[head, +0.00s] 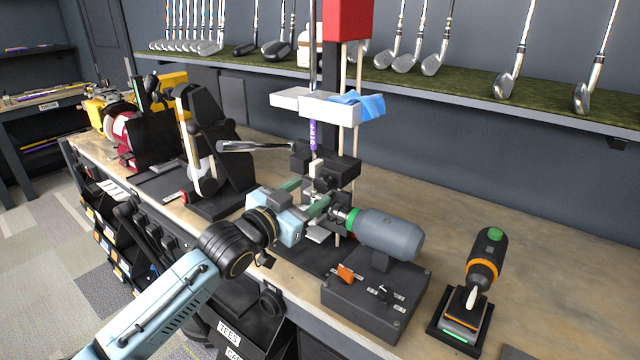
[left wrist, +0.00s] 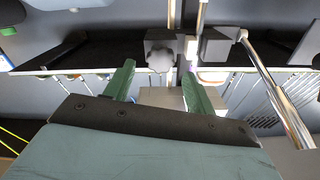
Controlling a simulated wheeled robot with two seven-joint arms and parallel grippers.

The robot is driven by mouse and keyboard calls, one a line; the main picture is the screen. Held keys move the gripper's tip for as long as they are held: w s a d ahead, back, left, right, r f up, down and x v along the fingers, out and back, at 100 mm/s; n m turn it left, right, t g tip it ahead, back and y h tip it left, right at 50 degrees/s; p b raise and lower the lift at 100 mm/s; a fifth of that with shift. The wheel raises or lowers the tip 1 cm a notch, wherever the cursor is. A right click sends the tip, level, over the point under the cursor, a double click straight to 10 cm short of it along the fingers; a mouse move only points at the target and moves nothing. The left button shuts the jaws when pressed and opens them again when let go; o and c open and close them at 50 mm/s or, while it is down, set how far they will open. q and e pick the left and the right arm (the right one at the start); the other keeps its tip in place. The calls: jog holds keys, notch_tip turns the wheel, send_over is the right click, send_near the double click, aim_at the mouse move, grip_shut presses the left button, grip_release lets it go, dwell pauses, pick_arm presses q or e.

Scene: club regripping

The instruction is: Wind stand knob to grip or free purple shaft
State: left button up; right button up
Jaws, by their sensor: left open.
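The purple shaft (head: 313,135) stands upright in the stand, below a white block and above the dark clamp (head: 345,168). A grey lobed knob (left wrist: 160,57) is on the clamp's front in the left wrist view. My left gripper (head: 308,193) is in front of and just below the clamp, with its green fingers open. In the left wrist view its fingertips (left wrist: 158,75) are apart, with the knob ahead between them and nothing held. I cannot tell whether the clamp jaws press on the shaft. My right gripper is not in view.
A grey motor (head: 390,232) on a black switch box stands close to the right of my left gripper. A cordless tool (head: 484,265) stands farther right. A black machine (head: 207,150) is to the left. Clubs line the green shelf (head: 460,87) behind. The right bench top is mostly clear.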

aim_at(320, 185)
pick_arm(q)
jog(key=shift+x, duration=2.45)
jog(key=c, duration=1)
jog(key=shift+o, duration=0.2)
